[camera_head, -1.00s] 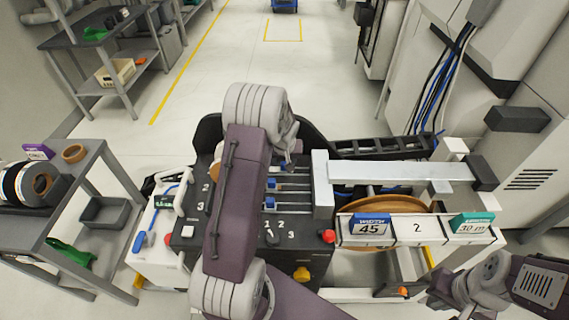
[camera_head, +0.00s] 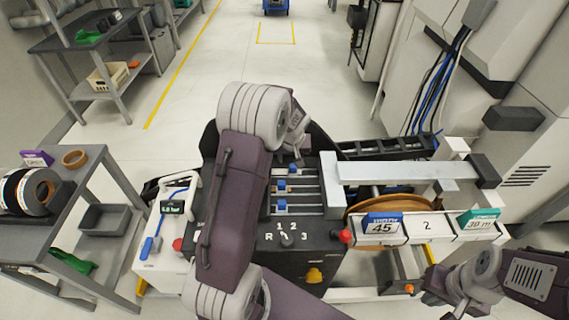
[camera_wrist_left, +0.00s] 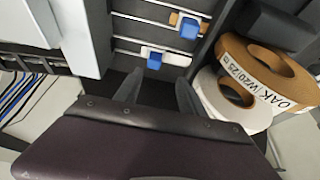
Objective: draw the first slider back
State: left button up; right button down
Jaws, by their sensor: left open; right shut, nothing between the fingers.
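The sliders on the dark machine panel (camera_head: 310,230) have blue knobs in slots: a far knob (camera_head: 293,169), a middle knob (camera_head: 282,186) and a near knob (camera_head: 281,205). I cannot tell which is the first slider. In the left wrist view, one blue knob (camera_wrist_left: 154,61) sits on a white piece and another blue knob (camera_wrist_left: 189,28) on a brown piece. My left gripper (camera_wrist_left: 155,92) is open and empty, its fingers just short of the white piece. In the head view my left wrist hides part of the panel. My right gripper (camera_head: 460,308) is shut and empty at the lower right.
An oak tape roll (camera_wrist_left: 255,65) and a white roll (camera_wrist_left: 225,105) lie beside the sliders in the wrist view. A metal beam (camera_head: 400,171) and width sign (camera_head: 382,224) stand right of the panel. A grey cart (camera_head: 95,185) stands at the left.

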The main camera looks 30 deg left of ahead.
aim_at(293, 165)
pick_arm(q)
jog(key=f, duration=0.1)
jog(key=w+f, duration=0.1)
jog(key=w+d+f, duration=0.1)
jog(key=f, duration=0.1)
jog(key=shift+w, duration=0.25)
jog(key=f, duration=0.1)
jog(key=a+f, duration=0.1)
jog(key=f, duration=0.1)
jog(key=shift+w+a+f, duration=0.15)
jog(key=shift+w+a, duration=0.1)
jog(key=shift+a, duration=0.15)
jog(key=shift+w+d, duration=0.2)
jog(key=shift+d, duration=0.1)
jog(key=c, duration=0.3)
jog(key=shift+s+a, duration=0.1)
jog(key=shift+a, duration=0.05)
grip_shut()
pick_arm(e)
jog(key=shift+w+d+f, duration=0.2)
jog(key=shift+w+d, duration=0.2)
jog(key=shift+d, duration=0.2)
